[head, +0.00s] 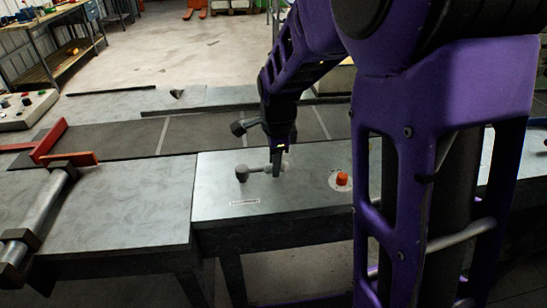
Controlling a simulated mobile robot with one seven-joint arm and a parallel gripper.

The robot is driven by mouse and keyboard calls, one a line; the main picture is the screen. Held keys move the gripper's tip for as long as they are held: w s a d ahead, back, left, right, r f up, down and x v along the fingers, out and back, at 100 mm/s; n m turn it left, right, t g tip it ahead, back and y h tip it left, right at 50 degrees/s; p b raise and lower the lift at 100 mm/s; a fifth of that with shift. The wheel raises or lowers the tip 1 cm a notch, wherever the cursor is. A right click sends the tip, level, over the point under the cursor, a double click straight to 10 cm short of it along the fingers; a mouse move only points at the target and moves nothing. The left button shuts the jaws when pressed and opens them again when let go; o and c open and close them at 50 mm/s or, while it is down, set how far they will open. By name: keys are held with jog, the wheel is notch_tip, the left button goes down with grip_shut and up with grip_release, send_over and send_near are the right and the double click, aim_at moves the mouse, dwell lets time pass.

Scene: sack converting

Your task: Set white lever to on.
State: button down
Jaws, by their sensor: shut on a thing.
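My gripper (277,168) reaches down from above and is shut on the lever's arm, near the base end and to the right of the knob. The fingertips are small and dark here, and they hide part of the arm and base. A small printed label (245,202) sits on the table top in front of the lever; its text is too small to read.
An orange knob (342,179) on a pale round plate stands right of the lever. A dark belt (120,139) runs behind the table. A red bracket (50,143) and a grey roller (40,217) lie at left. A button box (28,110) stands far left.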

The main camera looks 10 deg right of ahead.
jog(key=shift+s+m, duration=0.15)
jog(key=shift+m, duration=0.15)
jog(key=c, duration=0.6)
grip_release()
jog(key=shift+r, duration=0.1)
